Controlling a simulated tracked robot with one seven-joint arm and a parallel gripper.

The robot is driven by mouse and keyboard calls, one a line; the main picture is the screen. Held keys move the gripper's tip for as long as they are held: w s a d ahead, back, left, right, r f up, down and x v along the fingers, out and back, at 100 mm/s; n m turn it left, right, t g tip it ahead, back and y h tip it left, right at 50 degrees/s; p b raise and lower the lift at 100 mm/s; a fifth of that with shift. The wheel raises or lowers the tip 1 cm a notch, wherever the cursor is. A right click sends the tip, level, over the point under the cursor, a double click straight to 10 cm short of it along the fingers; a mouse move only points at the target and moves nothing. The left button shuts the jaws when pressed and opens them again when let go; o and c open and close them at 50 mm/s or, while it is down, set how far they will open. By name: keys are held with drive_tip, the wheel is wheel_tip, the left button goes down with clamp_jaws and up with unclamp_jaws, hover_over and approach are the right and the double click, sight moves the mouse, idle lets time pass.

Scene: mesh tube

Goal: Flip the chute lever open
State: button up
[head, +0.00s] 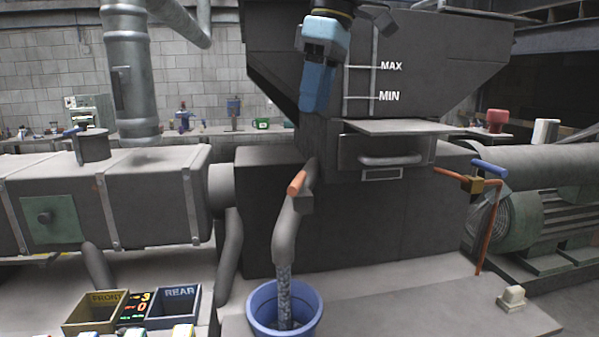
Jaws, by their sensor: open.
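The chute is a grey bent pipe (286,235) that comes down from the dark machine body, in the middle of the head view. A short orange lever handle (297,183) sticks out at its upper part, tilted up to the right. A speckled grey mesh tube (283,295) hangs from the chute's mouth into a blue bucket (263,304). My gripper (314,104) is light blue, open, and points down in front of the hopper, above the lever and clear of it in the picture. The space between its fingers is hard to see from this side.
The hopper (430,75), marked MAX and MIN, rises behind my gripper, with a shelf and drawer handle (390,160) below. A copper pipe with a blue-handled valve (490,168) stands at right. FRONT (97,325) and REAR (170,322) bins sit at lower left.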

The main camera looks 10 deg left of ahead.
sight(298, 179)
drive_tip(key=a+f+m, duration=0.1)
drive_tip(key=f+m, duration=0.3)
drive_tip(key=m, duration=0.1)
drive_tip(key=a+f+m, duration=0.1)
drive_tip(key=f+m, duration=0.8)
drive_tip(key=m, duration=0.2)
drive_tip(key=shift+w+a+f, duration=0.2)
drive_tip(key=shift+a+f, duration=0.1)
drive_tip(key=shift+a, duration=0.1)
drive_tip(key=shift+c, duration=0.3)
clamp_jaws()
idle(0.5)
